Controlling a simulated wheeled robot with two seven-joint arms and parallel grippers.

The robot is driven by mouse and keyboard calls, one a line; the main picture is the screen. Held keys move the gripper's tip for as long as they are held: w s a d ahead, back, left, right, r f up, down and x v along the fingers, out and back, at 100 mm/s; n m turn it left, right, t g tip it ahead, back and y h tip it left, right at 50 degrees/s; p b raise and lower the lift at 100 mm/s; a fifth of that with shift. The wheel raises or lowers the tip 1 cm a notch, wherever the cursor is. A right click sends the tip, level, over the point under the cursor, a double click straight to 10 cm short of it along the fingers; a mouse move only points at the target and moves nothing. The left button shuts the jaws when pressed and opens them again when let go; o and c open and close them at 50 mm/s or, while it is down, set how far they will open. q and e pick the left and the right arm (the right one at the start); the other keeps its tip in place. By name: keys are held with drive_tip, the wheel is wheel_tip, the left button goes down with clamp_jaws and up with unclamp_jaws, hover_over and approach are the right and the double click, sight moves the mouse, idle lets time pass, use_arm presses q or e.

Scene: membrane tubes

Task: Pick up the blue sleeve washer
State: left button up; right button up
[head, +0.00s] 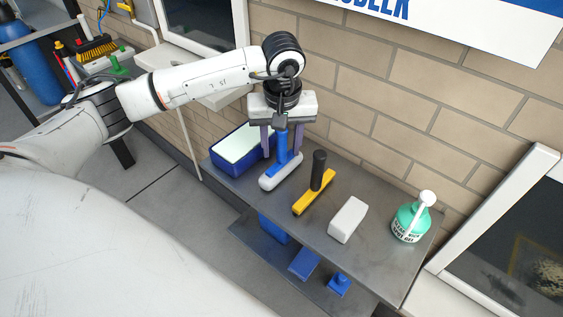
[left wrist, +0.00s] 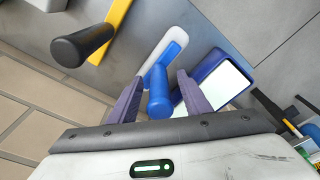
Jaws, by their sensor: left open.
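The blue sleeve washer (head: 281,172) has a white sleeve pad, a blue base and an upright blue handle. It rests on the grey shelf near the brick wall. My left gripper (head: 281,141) is above it, pointing down, with its purple fingers apart on either side of the blue handle. In the left wrist view, the washer's handle (left wrist: 159,92) stands between the fingertips of my left gripper (left wrist: 155,98). My right gripper is not in view.
A blue tray with a pale inside (head: 216,162) stands left of the washer. To its right are a yellow squeegee with a black handle (head: 315,190), a white block (head: 348,219) and a green bottle (head: 410,222). Blue items (head: 304,263) lie on a lower shelf.

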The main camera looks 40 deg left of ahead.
use_arm(q)
clamp_jaws()
drive_tip(key=shift+r, duration=0.1)
wheel_tip(320, 180, up, 10)
drive_tip(key=shift+b, duration=0.4)
